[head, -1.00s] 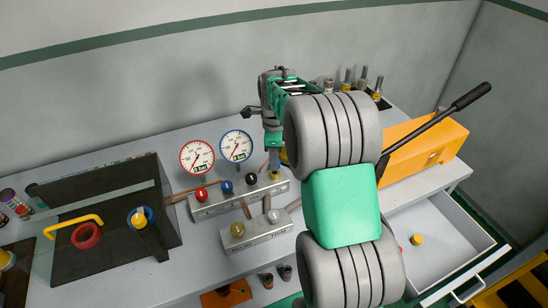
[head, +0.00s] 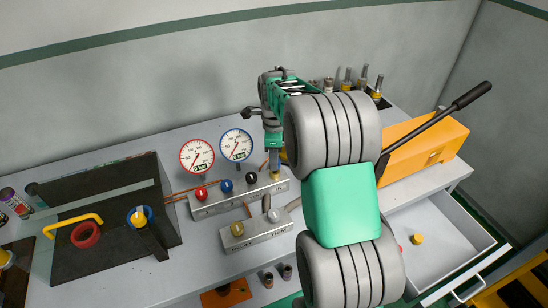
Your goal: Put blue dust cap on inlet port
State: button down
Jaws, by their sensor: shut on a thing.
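My gripper (head: 275,163) points down at the right end of the back grey block (head: 210,209). It is shut on a small yellow knob-like piece (head: 276,175), mostly hidden by the fingers. I cannot tell if that piece is fixed to the block. A blue round piece (head: 225,187) sits on the same block, between a red and a black one. A blue ring (head: 148,212) surrounds a yellow-topped post on the dark box at the left. I cannot tell which blue piece is the dust cap, or which opening is the inlet port.
Red-rimmed (head: 197,157) and blue-rimmed (head: 236,146) gauges stand behind the block. A front block (head: 258,240) carries yellow and silver knobs. The dark box (head: 115,250) has a yellow handle and red ring. An orange box (head: 425,150) with a long lever stands above an open drawer (head: 450,240).

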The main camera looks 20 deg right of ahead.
jog(key=shift+f+b, duration=0.55)
jog(key=shift+f, duration=0.5)
jog(key=c, duration=1)
grip_release()
jog(key=shift+o, duration=0.2)
jog(key=shift+r, duration=0.1)
notch_tip(320, 180, up, 8)
jog(key=shift+f+b, duration=0.2)
jog(key=shift+b, duration=0.4)
